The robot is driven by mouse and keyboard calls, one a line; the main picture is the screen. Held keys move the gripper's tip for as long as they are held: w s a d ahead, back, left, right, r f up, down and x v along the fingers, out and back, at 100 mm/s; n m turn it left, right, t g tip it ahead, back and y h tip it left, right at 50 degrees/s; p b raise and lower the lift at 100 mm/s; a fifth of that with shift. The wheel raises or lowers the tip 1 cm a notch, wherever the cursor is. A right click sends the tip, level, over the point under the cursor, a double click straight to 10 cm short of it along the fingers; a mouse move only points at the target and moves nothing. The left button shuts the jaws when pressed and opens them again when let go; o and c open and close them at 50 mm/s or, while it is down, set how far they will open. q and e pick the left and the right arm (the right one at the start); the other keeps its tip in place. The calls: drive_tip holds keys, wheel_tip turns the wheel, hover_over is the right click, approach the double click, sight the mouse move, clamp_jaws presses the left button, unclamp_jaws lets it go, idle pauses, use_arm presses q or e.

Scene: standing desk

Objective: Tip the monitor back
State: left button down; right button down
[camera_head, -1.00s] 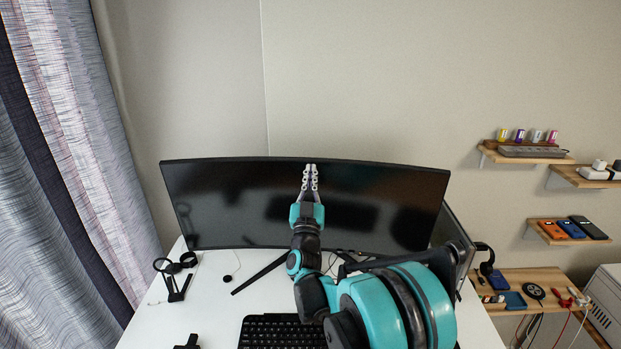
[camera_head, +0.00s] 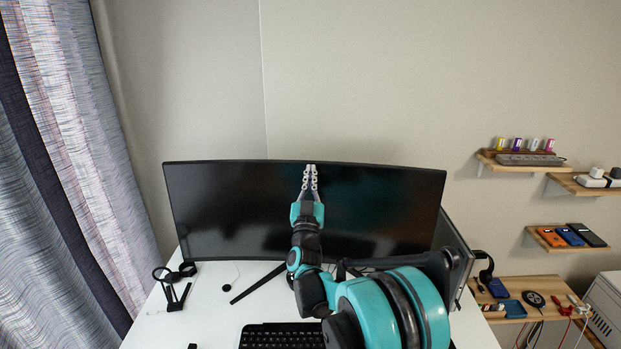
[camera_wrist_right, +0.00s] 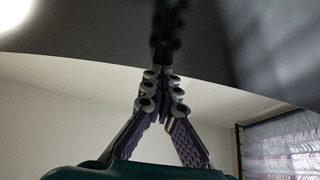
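The wide curved black monitor (camera_head: 235,215) stands at the back of the white desk and its screen leans back. My left gripper is not in view.
A black keyboard (camera_head: 282,335) lies at the desk's front. A black stand (camera_head: 175,285) is at the left, near the curtain (camera_head: 75,170). Wall shelves (camera_head: 520,160) with small items are at the right. A second dark panel (camera_head: 455,255) stands beside the monitor's right end.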

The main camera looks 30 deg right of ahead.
drive_tip(key=shift+p+x, duration=0.4)
drive_tip(key=shift+x, duration=1.7)
drive_tip(key=shift+s+a+f+b, duration=0.25)
drive_tip(key=shift+s+f+b, duration=0.05)
drive_tip(key=shift+f+b, duration=0.1)
drive_tip(key=b+v, duration=0.1)
drive_tip(key=v, duration=0.3)
drive_tip(key=shift+r+b, duration=0.1)
drive_tip(key=shift+b, duration=0.25)
approach(311, 162)
drive_tip(key=s+a, duration=0.2)
drive_tip(key=s, duration=0.1)
drive_tip(key=s+a+r+b, duration=0.1)
drive_tip(key=shift+s+a+r, duration=0.1)
drive_tip(key=shift+s+r, duration=0.05)
drive_tip(key=shift+s, duration=0.2)
